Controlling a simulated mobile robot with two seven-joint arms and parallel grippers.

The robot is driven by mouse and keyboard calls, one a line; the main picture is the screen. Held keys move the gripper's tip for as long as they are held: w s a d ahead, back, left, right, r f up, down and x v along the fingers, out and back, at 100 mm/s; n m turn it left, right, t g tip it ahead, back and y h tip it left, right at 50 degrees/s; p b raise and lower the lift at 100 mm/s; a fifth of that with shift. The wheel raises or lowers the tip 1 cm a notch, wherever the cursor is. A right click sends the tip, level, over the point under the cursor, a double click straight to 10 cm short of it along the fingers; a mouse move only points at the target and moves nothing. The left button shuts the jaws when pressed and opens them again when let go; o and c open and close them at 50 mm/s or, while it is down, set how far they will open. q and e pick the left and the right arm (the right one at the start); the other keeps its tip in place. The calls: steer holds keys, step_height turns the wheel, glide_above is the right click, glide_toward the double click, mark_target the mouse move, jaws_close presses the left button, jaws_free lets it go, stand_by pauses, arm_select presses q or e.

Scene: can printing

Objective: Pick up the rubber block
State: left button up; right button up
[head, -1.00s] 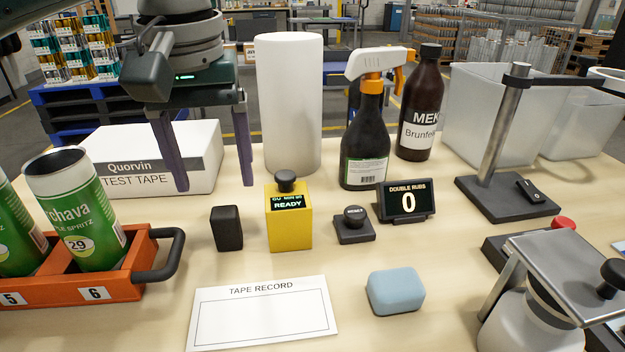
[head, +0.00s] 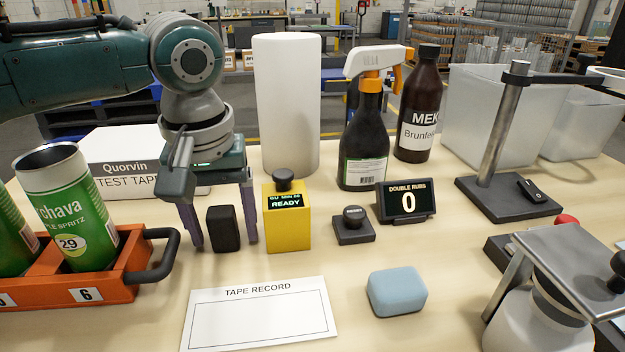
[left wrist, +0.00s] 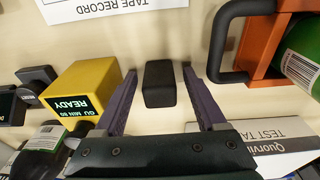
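The black block (head: 223,228), which looks like the rubber block, stands upright on the table between the orange can carrier and the yellow box. My left gripper (head: 222,240) is lowered around it, with one purple finger on each side. In the left wrist view the black block (left wrist: 159,84) sits between the open fingertips (left wrist: 158,78), with a visible gap on both sides. A light blue rounded block (head: 397,292) lies on the table at the front right, away from the gripper. My right gripper is not in view.
The yellow READY box (head: 287,217) stands close to the right finger. The orange carrier (head: 125,280) with green cans and a dark handle is close on the left. The Quorvin box (head: 115,150) is behind. The tape record sheet (head: 262,315) lies in front.

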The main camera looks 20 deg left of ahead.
arm_select(q)
jaws_close()
stand_by(0.3)
stand_by(0.3)
